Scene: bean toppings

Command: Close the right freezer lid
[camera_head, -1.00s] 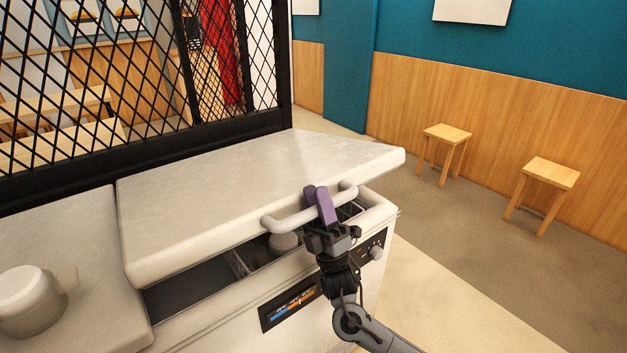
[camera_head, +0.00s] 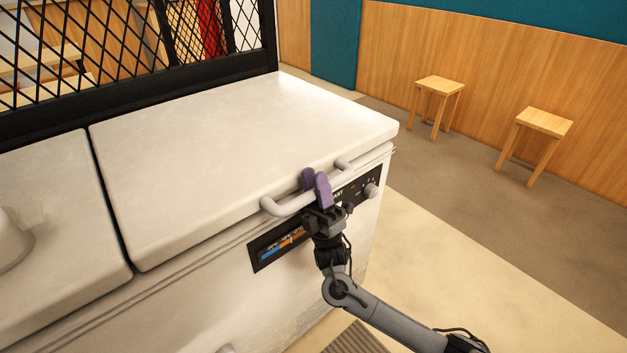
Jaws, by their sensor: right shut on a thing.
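The right freezer lid (camera_head: 235,155) is a thick white slab lying down on the white freezer body (camera_head: 190,310). No gap into the freezer shows at its front edge. Its white bar handle (camera_head: 283,206) runs along the front edge. My right gripper (camera_head: 316,186), with purple fingers, is shut on this handle near its middle, the fingers on either side of the bar. The freezer's inside is hidden under the lid. My left gripper is not in view.
The left freezer lid (camera_head: 60,210) lies flat beside it, with a white rounded object (camera_head: 10,240) on it at the left edge. A black mesh partition (camera_head: 130,60) stands behind the freezer. Two wooden stools (camera_head: 440,88) stand at the right, with open floor between.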

